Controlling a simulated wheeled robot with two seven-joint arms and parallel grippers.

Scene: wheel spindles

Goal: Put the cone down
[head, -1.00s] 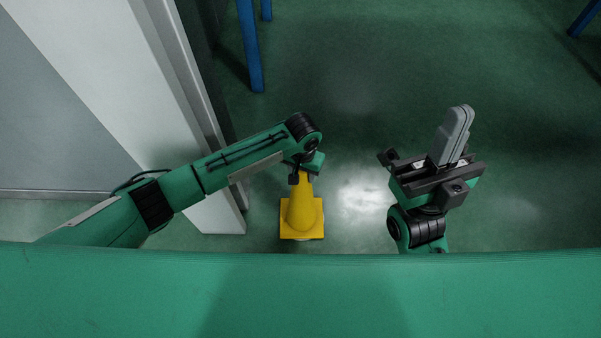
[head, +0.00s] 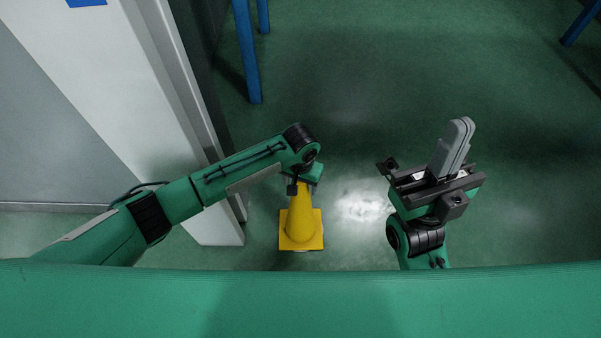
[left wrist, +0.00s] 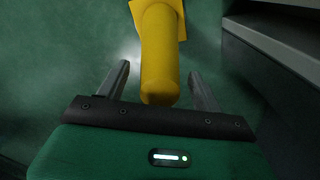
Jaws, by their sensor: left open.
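The yellow cone (head: 300,222) with its square base stands upright on the green floor, below my left gripper (head: 305,184) in the head view. In the left wrist view the cone (left wrist: 160,55) reaches between the two fingers of my left gripper (left wrist: 163,82), with a gap on each side. The left gripper is open around the cone's top. My right gripper (head: 452,150) is on the right side of the head view, away from the cone. Its two grey fingers lie close together, and nothing shows between them.
A pale wall or door edge (head: 190,130) stands just left of the cone, near my left arm. Blue legs (head: 246,50) rise at the top left, with another (head: 582,22) at the top right. The green floor (head: 350,90) ahead is clear.

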